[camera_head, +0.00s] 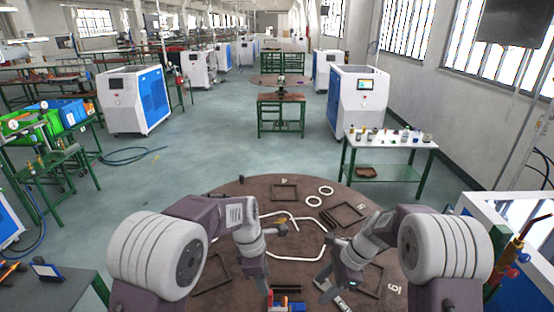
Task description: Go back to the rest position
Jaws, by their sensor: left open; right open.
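My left gripper (259,285) points down over the front of the round brown table (235,192). It is open, and I see nothing held in it. My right gripper (326,283) is on the right side of the same table, tilted down towards the middle. It is open, and I see nothing held in it. The two grippers are apart, with a gap between them. The fingertips are small and partly hidden by the wrists.
On the table lie dark square frames (285,193), white rings (326,191) and a white angular outline (322,238). A red and black object (287,291) is at the front between the grippers. A green table (385,171) with small parts stands behind right. Open floor (215,150) lies beyond.

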